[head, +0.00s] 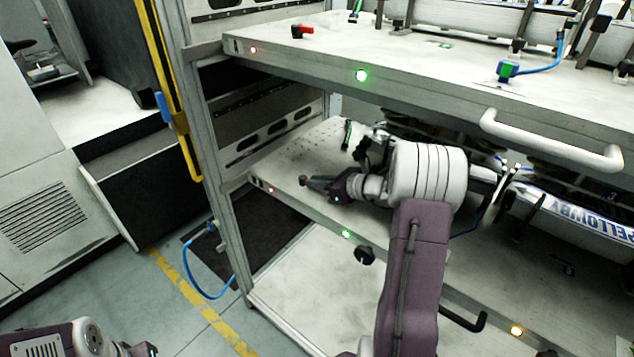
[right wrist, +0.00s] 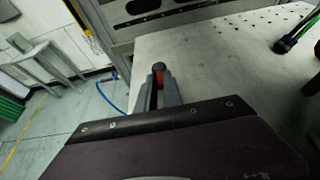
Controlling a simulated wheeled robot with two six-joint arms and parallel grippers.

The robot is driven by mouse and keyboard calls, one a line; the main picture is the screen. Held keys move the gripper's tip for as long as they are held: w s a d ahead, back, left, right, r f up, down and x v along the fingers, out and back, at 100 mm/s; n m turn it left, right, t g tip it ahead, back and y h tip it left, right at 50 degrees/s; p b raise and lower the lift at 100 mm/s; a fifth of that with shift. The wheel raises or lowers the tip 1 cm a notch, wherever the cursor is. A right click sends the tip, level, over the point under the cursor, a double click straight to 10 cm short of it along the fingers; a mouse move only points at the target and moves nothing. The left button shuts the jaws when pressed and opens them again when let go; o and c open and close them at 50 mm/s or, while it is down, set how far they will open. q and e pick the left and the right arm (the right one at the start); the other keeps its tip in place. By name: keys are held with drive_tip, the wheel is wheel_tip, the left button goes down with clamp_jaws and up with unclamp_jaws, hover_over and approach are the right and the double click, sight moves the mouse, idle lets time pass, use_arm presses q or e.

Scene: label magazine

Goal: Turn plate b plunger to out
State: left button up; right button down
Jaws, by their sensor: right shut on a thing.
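The lower plate (head: 300,150), a pale slide-out shelf, lies under the upper one; I take it for plate b, though no label is readable. A small dark round-headed plunger (head: 303,180) stands at its front left corner. In the right wrist view the plunger's grey head (right wrist: 158,66) shows above the fingertips, with red just below it. My right gripper (head: 316,183) is shut on the plunger; its fingers also show in the right wrist view (right wrist: 160,92). The plunger's lower part is hidden. Only the body of my left gripper (head: 138,350) shows at the bottom edge, fingers out of frame.
A frame post (head: 215,180) stands left of the plates. A blue hose (head: 200,285) hangs beside it.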

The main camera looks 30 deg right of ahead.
drive_tip(key=shift+d+r+p, duration=0.1)
drive_tip(key=shift+r+p, duration=0.1)
drive_tip(key=shift+p, duration=0.35)
drive_tip(key=n+g+y+p, duration=0.1)
drive_tip(key=p, duration=0.1)
drive_tip(key=w+d+n+g+y+p, duration=0.1)
drive_tip(key=n+y+p, duration=0.1)
drive_tip(key=p, duration=0.1)
drive_tip(key=shift+d+n, duration=0.15)
drive_tip(key=shift+n, duration=0.15)
drive_tip(key=shift+w+d+f+n+g+y+p, duration=0.1)
drive_tip(key=shift+w+d+n+g+y+p, duration=0.1)
drive_tip(key=shift+n+g+y+p, duration=0.4)
drive_tip(key=shift+w+d+f+n+g+y+p, duration=0.15)
drive_tip(key=shift+n+g+y+p, duration=0.25)
drive_tip(key=shift+n+g+y, duration=0.25)
drive_tip(key=shift+r, duration=0.1)
drive_tip(key=c, duration=1.5)
unclamp_jaws()
drive_tip(key=p+v, duration=0.1)
drive_tip(key=v, duration=0.8)
